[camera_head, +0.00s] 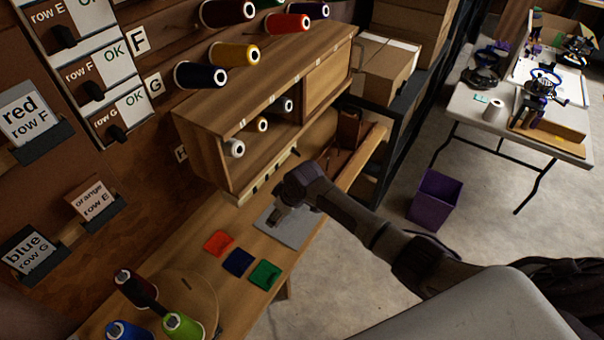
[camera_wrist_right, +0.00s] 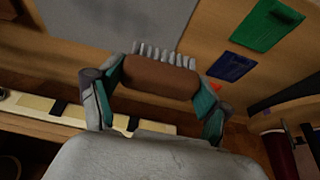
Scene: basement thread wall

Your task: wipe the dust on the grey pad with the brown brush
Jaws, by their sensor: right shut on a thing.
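The grey pad (camera_head: 296,232) lies on the wooden bench under my right gripper (camera_head: 281,213). In the right wrist view the pad (camera_wrist_right: 105,18) fills the upper left. My right gripper (camera_wrist_right: 157,88) is shut on the brown brush (camera_wrist_right: 158,78), with one finger at each end of it. The grey bristles point toward the top of the picture and overlap the pad's lower right edge. I cannot tell whether they touch it. The gripper hides most of the brush in the head view. No dust can be made out on the pad. My left gripper is not in view.
Red (camera_head: 218,242), blue (camera_head: 238,263) and green (camera_head: 264,274) squares lie beside the pad. A wooden cabinet (camera_head: 215,160) with thread spools stands behind it. A round wooden stand with spools (camera_head: 185,327) is at the near left. A purple bin (camera_head: 434,200) stands on the floor.

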